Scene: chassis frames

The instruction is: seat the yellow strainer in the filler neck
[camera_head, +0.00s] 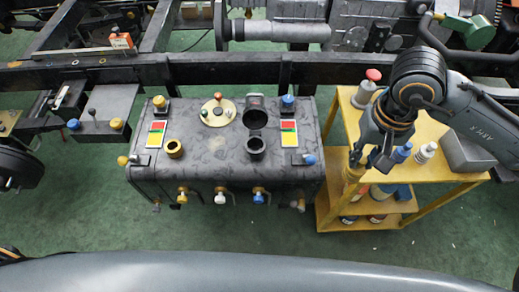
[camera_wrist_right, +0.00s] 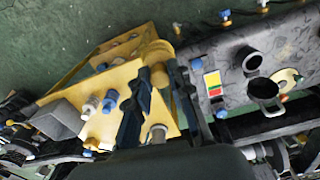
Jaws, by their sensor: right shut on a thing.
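My right gripper (camera_head: 366,160) is at the left side of the yellow cart and is shut on the yellow strainer (camera_head: 352,173). In the right wrist view the strainer (camera_wrist_right: 158,52) shows between the two dark fingertips (camera_wrist_right: 155,80). Its yellow nearly blends with the cart behind it. The filler neck (camera_head: 255,147) is a dark round opening on top of the grey tank, left of the gripper and apart from it. Its dark round lid (camera_head: 255,118) stands open behind it. The neck also shows in the right wrist view (camera_wrist_right: 265,93). My left gripper is not in view.
The grey tank (camera_head: 215,165) carries a yellow ring-like fitting (camera_head: 175,148), coloured labels, knobs and front valves. The yellow cart (camera_head: 440,167) holds blue and white bottles (camera_head: 425,153) and a grey bin (camera_head: 465,152). A dark chassis rail (camera_head: 200,69) runs behind the tank.

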